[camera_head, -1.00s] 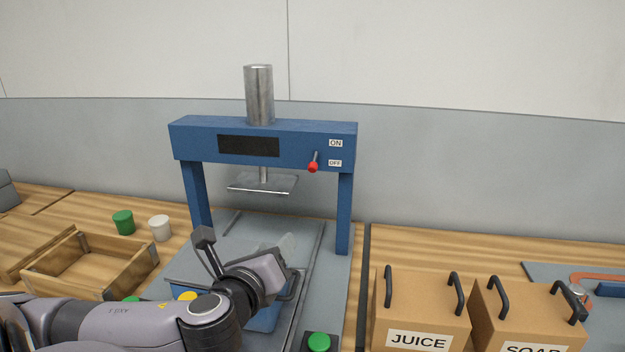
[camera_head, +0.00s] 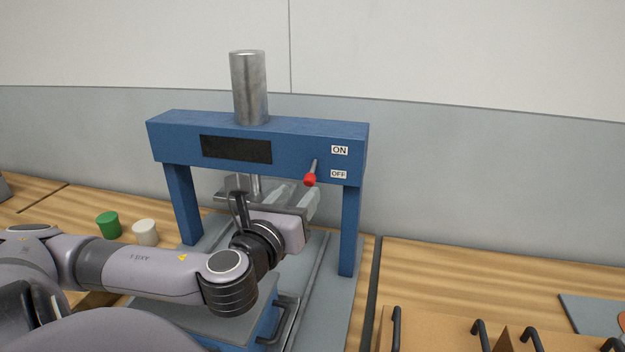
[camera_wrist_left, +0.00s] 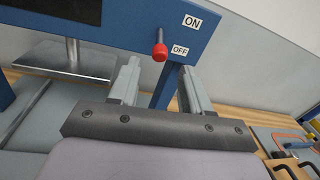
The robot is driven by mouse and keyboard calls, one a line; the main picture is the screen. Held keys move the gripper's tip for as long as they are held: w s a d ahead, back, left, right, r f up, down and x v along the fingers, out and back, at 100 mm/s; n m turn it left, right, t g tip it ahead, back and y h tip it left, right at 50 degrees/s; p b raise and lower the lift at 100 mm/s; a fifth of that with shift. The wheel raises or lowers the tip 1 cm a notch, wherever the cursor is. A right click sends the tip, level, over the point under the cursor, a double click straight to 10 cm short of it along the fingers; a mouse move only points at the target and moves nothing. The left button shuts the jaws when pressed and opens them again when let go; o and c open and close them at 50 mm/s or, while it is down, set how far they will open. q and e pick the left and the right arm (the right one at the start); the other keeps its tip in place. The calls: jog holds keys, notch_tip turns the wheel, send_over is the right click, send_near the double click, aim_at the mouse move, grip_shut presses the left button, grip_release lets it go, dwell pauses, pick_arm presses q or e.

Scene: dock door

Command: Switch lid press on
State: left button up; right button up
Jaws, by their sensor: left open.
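The lid press is a blue frame (camera_head: 286,142) with a metal cylinder on top and a flat press plate under its beam. Its red-tipped switch lever (camera_head: 311,177) points down, beside the OFF label (camera_head: 339,174); the ON label (camera_head: 340,150) is above that. My left gripper (camera_head: 300,200) is just below the lever in the head view, partly hidden by its own wrist. In the left wrist view its two fingers stand apart, and the red knob (camera_wrist_left: 160,52) shows beyond and between them, not touched. My right gripper is not in view.
A blue crate (camera_head: 270,322) stands under my left arm. Cardboard boxes with black handles (camera_head: 440,330) stand at front right.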

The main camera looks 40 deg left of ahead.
aim_at(308, 182)
pick_arm(q)
jog(key=shift+w+a+f+b, duration=0.2)
jog(key=shift+w+b, duration=0.2)
jog(key=shift+b, duration=1.05)
jog(key=shift+w+a+f+b, duration=0.15)
jog(key=shift+w+b, duration=0.25)
jog(key=shift+b, duration=1.05)
jog(key=shift+w+a+r+b, duration=0.1)
jog(key=shift+w+r+b, duration=0.1)
jog(key=shift+b, duration=0.1)
jog(key=shift+p+x, duration=0.55)
jog(key=shift+x, duration=1.75)
jog(key=shift+r, duration=0.15)
jog(key=shift+c, duration=0.3)
grip_shut()
